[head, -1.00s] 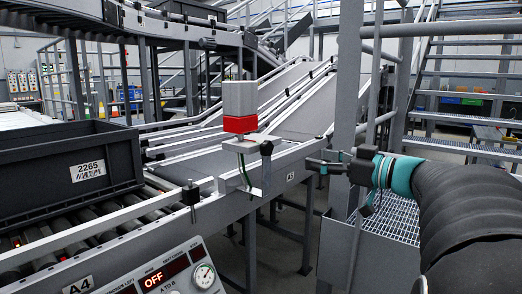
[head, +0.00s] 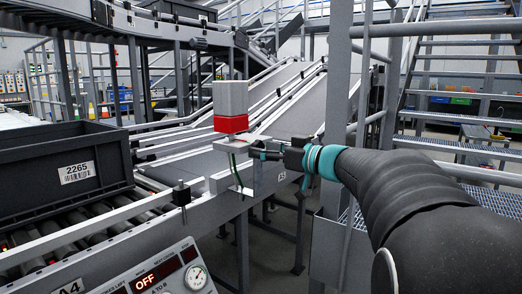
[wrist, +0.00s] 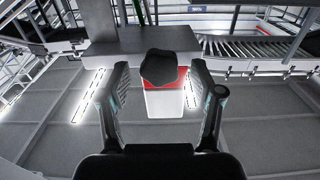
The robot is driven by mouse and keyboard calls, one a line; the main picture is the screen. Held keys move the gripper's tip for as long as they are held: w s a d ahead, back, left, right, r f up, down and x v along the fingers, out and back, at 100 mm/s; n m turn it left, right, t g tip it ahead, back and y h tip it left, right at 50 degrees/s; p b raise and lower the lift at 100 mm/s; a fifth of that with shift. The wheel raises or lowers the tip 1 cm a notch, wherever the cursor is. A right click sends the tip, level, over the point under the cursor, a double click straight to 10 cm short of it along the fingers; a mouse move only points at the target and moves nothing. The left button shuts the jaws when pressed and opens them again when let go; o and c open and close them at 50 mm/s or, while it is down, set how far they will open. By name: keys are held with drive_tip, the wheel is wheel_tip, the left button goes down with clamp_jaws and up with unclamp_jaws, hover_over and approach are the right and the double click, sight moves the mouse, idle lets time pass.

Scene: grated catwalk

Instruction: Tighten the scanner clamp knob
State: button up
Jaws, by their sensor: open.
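The scanner (head: 230,106), a grey box with a red lower band, stands on a bracket (head: 240,148) at the conveyor's side rail. In the wrist view the black clamp knob (wrist: 158,68) lies between my open fingers, with clear gaps on both sides. The scanner (wrist: 164,102) shows below and behind it there. My gripper (head: 258,151) is at the bracket's right end in the head view, fingers pointing left. In that view the fingers cover the knob, so I cannot tell whether they touch it. The gripper also shows in the wrist view (wrist: 160,70).
A black tote (head: 65,172) labelled 2265 sits on rollers at the left. A control panel (head: 165,275) reading OFF is at the bottom. A grey post (head: 340,120) stands close to my arm. Stairs (head: 465,75) rise at the right.

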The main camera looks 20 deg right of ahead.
drive_tip(key=shift+w+a, duration=0.35)
drive_tip(key=shift+w, duration=0.1)
drive_tip(key=c, duration=1.1)
drive_tip(key=shift+c, duration=0.2)
